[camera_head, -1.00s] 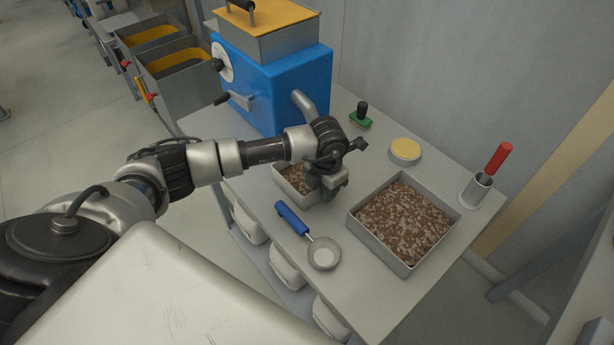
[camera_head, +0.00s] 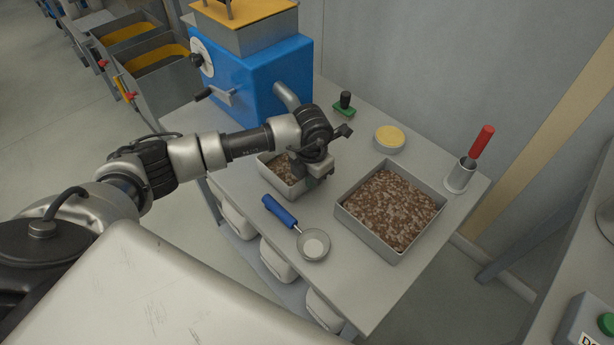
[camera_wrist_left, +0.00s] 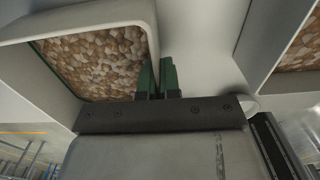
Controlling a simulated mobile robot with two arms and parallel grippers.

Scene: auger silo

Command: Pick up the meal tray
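The meal tray, a small grey metal tray (camera_head: 281,184) holding brown meal, is on the worktable in front of the blue machine. It also shows in the left wrist view (camera_wrist_left: 75,20) at upper left. My left gripper (camera_head: 312,182) is at its right wall. In the left wrist view the green fingertips (camera_wrist_left: 158,75) are close together, one inside and one outside the wall, and appear shut on it. I cannot tell whether the tray touches the table. The arm hides part of the tray. My right gripper is out of view.
A larger tray of meal (camera_head: 391,209) stands to the right. A blue-handled sieve or scoop (camera_head: 281,212) lies in front. A red-handled tool in a metal cup (camera_head: 459,176), a yellow-topped dish (camera_head: 389,138) and a green-based object (camera_head: 344,106) stand around. The blue machine (camera_head: 255,80) is behind.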

